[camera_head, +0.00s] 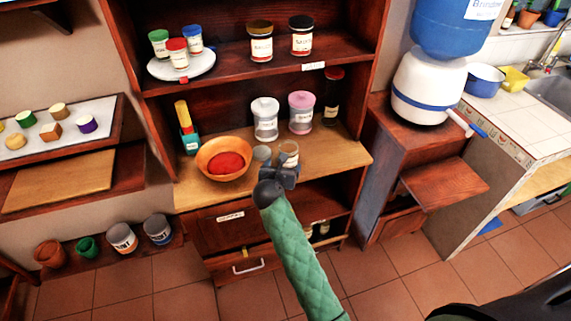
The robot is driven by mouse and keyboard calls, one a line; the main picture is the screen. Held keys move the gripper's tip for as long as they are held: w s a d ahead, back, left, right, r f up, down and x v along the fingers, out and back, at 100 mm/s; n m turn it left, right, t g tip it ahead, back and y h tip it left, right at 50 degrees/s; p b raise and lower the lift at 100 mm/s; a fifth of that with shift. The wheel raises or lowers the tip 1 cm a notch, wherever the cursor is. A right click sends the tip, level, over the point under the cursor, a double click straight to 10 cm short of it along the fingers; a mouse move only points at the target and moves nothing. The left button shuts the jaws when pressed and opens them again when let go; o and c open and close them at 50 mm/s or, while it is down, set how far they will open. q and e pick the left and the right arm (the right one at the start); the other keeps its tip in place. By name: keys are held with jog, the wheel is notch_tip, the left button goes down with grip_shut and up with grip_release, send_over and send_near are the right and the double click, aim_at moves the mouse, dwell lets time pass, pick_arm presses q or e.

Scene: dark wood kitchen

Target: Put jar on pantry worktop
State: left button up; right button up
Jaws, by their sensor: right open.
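My right gripper (280,177) is open at the front edge of the pantry worktop (340,154). A small clear glass jar (288,153) with brownish contents shows just beyond its fingers; I cannot tell whether they touch it. A small greyish round item (262,154) is beside it. Farther back on the worktop stand a white-lidded jar (265,119), a pink-lidded jar (301,113) and a dark jar with a red lid (332,96). My left gripper is not in view.
An orange bowl (209,147) with red contents stands left of the gripper, near a teal and yellow item (187,130). Labelled jars (261,43) stand on the shelf above. A water dispenser (428,88) is at the right. The worktop's right front corner is clear.

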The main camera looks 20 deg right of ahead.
jog(key=s+a+f+m+g+y, duration=0.1)
jog(key=s+f+m+y, duration=0.1)
jog(key=s+f+m, duration=0.6)
jog(key=s+a+f+m+g+y, duration=0.1)
jog(key=s+f+m+g, duration=0.15)
jog(key=f, duration=0.85)
jog(key=s+f+m+g+y, duration=0.1)
jog(key=s+f+m+y, duration=0.1)
jog(key=s+f+m, duration=0.65)
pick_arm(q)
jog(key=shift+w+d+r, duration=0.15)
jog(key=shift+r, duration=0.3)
pick_arm(e)
jog(key=s+d+f+m+g+y, duration=0.1)
jog(key=s+d+f+m+g, duration=0.2)
jog(key=s+f+m, duration=0.6)
jog(key=s+f+g, duration=0.2)
jog(key=s+f, duration=1.5)
jog(key=f, duration=0.3)
jog(key=shift+s+d+y, duration=0.15)
jog(key=shift+s+y, duration=0.15)
jog(key=shift+r, duration=0.1)
